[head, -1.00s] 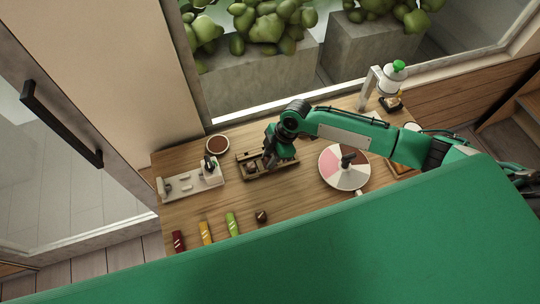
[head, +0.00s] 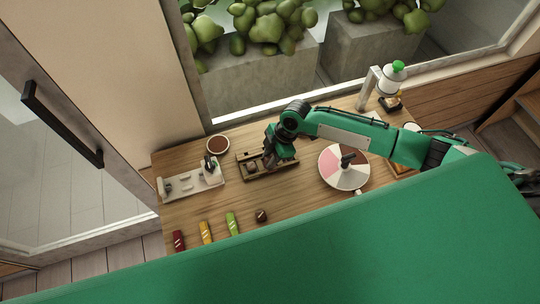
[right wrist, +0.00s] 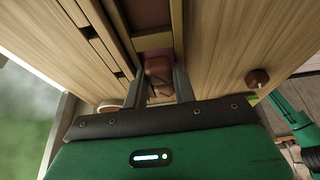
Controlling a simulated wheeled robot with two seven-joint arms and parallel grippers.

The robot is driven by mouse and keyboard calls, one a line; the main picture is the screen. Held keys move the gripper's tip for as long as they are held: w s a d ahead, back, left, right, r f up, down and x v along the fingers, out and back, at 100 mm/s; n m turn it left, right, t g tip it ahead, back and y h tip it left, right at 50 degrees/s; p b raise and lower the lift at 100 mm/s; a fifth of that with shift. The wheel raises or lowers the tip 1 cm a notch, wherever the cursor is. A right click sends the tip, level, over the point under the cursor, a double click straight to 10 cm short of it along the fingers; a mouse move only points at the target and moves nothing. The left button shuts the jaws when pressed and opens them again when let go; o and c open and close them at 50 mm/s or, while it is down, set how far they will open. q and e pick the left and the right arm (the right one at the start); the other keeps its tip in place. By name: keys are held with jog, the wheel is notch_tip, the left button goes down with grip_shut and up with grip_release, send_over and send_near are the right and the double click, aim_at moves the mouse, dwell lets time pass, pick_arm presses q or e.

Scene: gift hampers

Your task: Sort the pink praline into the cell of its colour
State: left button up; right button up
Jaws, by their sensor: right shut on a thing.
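My right gripper (head: 272,161) is over the wooden tray (head: 292,173) with compartments, at the middle of the table. In the right wrist view its fingers (right wrist: 161,84) are shut on a small reddish-brown praline (right wrist: 158,66), between the tray's wooden walls. I cannot tell whether it is clear of the tray floor. No pink mark on it shows clearly. In the head view the gripper hides it. A round plate (head: 355,181) with pink, white and dark sectors and a dark upright middle piece stands right of the tray. My left gripper is not in view.
A dark praline (head: 261,215) lies in front of the tray. Red (head: 179,240), yellow (head: 206,232) and green (head: 232,223) bars lie front left. A pale rack (head: 183,190) and a brown-filled bowl (head: 218,145) are left.

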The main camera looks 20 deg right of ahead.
jog(key=o, duration=1)
jog(key=shift+c, duration=0.2)
jog(key=shift+r, duration=0.1)
jog(key=shift+w+d+r, duration=0.1)
jog(key=shift+r, duration=0.1)
jog(key=b+v, duration=0.4)
jog(key=v, duration=0.9)
jog(key=shift+s, duration=0.2)
